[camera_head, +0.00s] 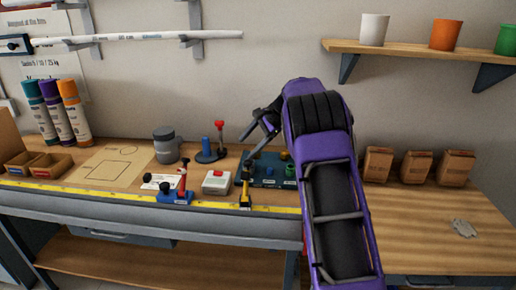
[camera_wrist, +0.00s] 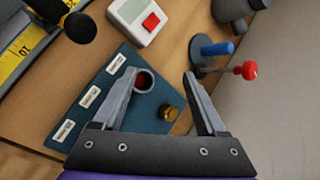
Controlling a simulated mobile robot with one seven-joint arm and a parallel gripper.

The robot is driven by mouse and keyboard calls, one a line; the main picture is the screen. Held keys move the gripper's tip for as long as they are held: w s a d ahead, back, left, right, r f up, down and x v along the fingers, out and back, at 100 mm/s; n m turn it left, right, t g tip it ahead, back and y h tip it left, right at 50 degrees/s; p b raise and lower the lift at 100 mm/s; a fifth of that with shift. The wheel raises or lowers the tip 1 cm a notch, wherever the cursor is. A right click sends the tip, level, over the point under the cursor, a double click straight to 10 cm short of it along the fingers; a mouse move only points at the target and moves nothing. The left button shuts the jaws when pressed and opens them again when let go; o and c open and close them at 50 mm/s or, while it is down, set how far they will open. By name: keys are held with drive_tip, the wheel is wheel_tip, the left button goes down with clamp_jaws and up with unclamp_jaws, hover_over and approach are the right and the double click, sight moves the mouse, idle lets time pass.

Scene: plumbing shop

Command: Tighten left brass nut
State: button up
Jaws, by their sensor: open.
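A brass nut (camera_wrist: 168,113) sits on a teal board (camera_wrist: 108,118) in the wrist view. It shows between the fingers of my gripper (camera_wrist: 160,75), apart from both. Only one brass piece is clear there, so I cannot tell whether it is the left one. A grey ring with a red inside (camera_wrist: 145,82) is beside the left finger, which partly covers it. In the head view my gripper (camera_head: 258,132) is open and empty above the board (camera_head: 258,181). My arm hides part of the board's right side. A small yellowish piece (camera_head: 285,156) shows near the arm.
A white box with a red button (camera_head: 216,183) stands left of the board. A yellow tape (camera_head: 130,196) runs along the front edge. The bench right of my arm is mostly clear.

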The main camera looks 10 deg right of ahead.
drive_tip(key=s+d+m+t, duration=0.1)
drive_tip(key=d+m+t, duration=0.2)
drive_tip(key=d+m, duration=0.1)
drive_tip(key=s+d+f+m+t+p, duration=0.1)
drive_tip(key=s+d+m+t, duration=0.1)
drive_tip(key=d+m, duration=0.2)
drive_tip(key=s+d+f+m+t, duration=0.1)
drive_tip(key=s+d+m+t, duration=0.1)
drive_tip(key=m, duration=0.7)
drive_tip(key=shift+d+t, duration=0.8)
drive_tip(key=shift+d, duration=0.4)
drive_tip(key=x, duration=1.7)
drive_tip(key=shift+w+f, duration=0.1)
clamp_jaws()
